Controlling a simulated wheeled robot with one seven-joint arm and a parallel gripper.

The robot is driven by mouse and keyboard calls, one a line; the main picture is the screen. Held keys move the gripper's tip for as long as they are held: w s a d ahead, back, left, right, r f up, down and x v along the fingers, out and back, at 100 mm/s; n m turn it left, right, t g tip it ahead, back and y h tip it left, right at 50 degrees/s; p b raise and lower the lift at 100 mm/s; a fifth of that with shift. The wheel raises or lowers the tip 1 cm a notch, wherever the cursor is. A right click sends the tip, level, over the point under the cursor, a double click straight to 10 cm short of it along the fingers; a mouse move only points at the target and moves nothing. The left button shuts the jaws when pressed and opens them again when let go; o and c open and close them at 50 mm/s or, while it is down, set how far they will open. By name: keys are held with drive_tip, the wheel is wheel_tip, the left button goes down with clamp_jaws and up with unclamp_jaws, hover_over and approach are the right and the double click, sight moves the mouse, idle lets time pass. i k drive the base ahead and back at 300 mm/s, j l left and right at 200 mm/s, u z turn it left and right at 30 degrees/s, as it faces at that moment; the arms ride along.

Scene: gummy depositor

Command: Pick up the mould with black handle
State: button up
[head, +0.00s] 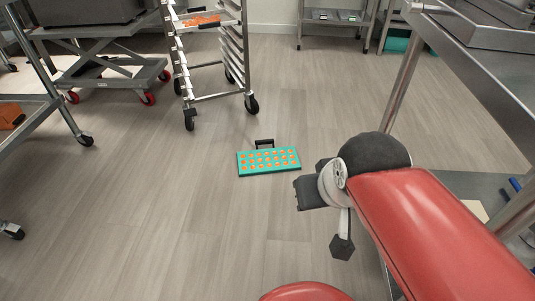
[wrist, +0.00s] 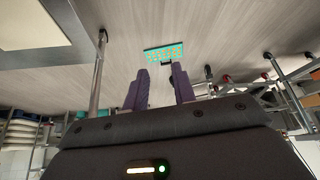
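The mould (head: 269,161) is a flat teal tray with rows of orange gummy cavities. Its black handle (head: 264,143) sticks up on the far side. It lies on the open floor in the head view, left of my arm. It also shows at the top of the wrist view (wrist: 164,52), some way beyond my fingers. My gripper (wrist: 159,80) is open and empty, with its two purple fingers apart. It is well apart from the mould. In the head view the gripper's fingers are not clearly made out.
A wheeled rack (head: 217,97) stands behind the mould. A steel table (head: 490,75) with a leg and lower shelf is close on the right. A cart with red casters (head: 105,80) is at the back left. The floor around the mould is clear.

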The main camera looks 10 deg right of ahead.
sight(265, 162)
drive_tip(key=i+j+z, duration=0.2)
drive_tip(key=i+j, duration=0.15)
drive_tip(key=j, duration=0.25)
drive_tip(key=i+j+z, duration=0.1)
drive_tip(key=j, duration=0.25)
drive_tip(key=i+j+z, duration=0.1)
drive_tip(key=i+z, duration=0.4)
drive_tip(key=i, duration=0.75)
drive_tip(key=i+l+z, duration=0.15)
drive_tip(key=i+l, duration=0.15)
drive_tip(key=i, duration=0.25)
